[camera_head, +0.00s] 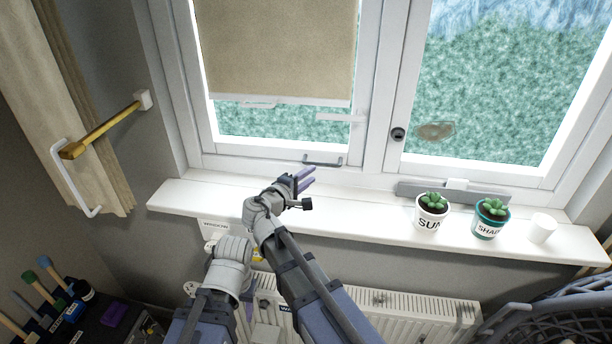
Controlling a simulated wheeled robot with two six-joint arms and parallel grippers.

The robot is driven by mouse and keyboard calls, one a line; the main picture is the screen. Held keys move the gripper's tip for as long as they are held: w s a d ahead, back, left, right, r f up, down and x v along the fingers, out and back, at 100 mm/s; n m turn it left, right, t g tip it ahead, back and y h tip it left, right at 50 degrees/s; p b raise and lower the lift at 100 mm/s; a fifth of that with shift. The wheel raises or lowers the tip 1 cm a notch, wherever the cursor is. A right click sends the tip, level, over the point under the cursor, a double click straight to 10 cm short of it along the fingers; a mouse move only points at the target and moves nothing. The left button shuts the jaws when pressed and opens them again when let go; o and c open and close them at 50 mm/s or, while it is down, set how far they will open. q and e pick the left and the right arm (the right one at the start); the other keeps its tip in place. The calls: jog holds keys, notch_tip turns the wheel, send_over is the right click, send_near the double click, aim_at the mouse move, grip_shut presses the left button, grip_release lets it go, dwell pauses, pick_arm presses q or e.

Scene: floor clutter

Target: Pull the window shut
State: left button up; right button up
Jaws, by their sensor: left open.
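The white window has two panes. The left pane (201,84) is partly covered by a beige blind (277,45). A grey bar handle (322,161) sits low on the frame below the blind. The right pane's frame (392,90) carries a dark round knob (398,134). I cannot tell clearly how far either pane stands open.
On the sill (365,218) stand two potted succulents, a white pot (429,221) and a teal pot (486,228), beside a white cup (542,228). A radiator (420,308) is below. A curtain (80,110) and yellow-handled rod (105,128) are left.

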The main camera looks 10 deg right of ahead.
aim_at(322, 166)
jog(key=shift+d+f, duration=0.1)
jog(key=shift+d, duration=0.05)
jog(key=shift+w+f, duration=0.1)
jog(key=f+t+b, duration=0.1)
jog(key=b, duration=0.2)
jog(key=f+m+h+b, duration=0.1)
jog(key=b, duration=0.2)
jog(key=f+t+h+b, duration=0.1)
jog(key=b, duration=0.3)
jog(key=shift+w+d+t, duration=0.3)
jog(key=shift+w, duration=0.1)
jog(key=shift+a+r+m+t+b, duration=0.1)
jog(key=shift+m+t+b, duration=0.2)
jog(key=shift+b, duration=0.15)
jog(key=shift+w+d+r, duration=0.2)
jog(key=shift+w+r, duration=0.05)
jog(key=shift+p+x, duration=0.75)
jog(key=shift+x, duration=2.85)
jog(key=shift+s, duration=0.1)
jog(key=shift+c, duration=0.2)
grip_shut()
